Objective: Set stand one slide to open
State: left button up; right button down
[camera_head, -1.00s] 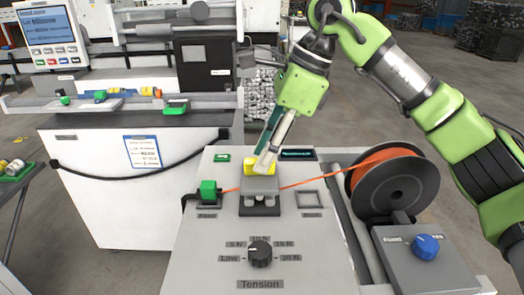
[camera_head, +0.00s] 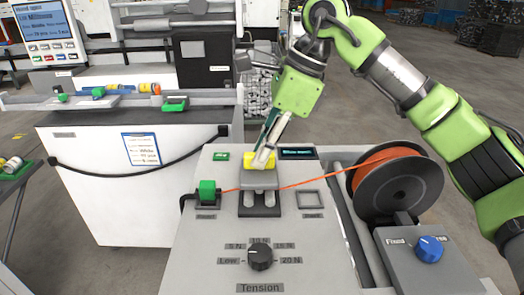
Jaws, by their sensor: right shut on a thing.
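The stand (camera_head: 200,258) is a grey sloped console in the middle of the head view. Its slide is a grey plate (camera_head: 260,180) with a yellow handle (camera_head: 257,160) at its back edge, above a dark base (camera_head: 260,207). An orange line passes at the plate from both sides. My right gripper (camera_head: 264,158) reaches down from the upper right and is shut on the yellow handle, hiding its right part. My left gripper is not in view.
A black Tension knob (camera_head: 260,256), a green button block (camera_head: 207,191) and a small display (camera_head: 298,153) are on the console. An orange spool (camera_head: 398,188) and a blue-knob box (camera_head: 428,250) stand at right. A white machine (camera_head: 95,205) stands behind left.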

jog(key=w+p, duration=0.1)
jog(key=w, duration=0.3)
jog(key=shift+d, duration=0.15)
jog(key=shift+s+r, duration=0.2)
jog(key=shift+s, duration=0.2)
jog(key=shift+w+f, duration=0.1)
jog(key=shift+w, duration=0.15)
jog(key=c, duration=2)
grip_release()
jog(key=shift+w, duration=0.1)
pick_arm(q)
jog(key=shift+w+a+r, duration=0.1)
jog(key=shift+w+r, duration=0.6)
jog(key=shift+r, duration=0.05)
pick_arm(e)
jog(key=v, duration=1.1)
jog(key=shift+d+r, duration=0.15)
jog(key=shift+r, duration=0.2)
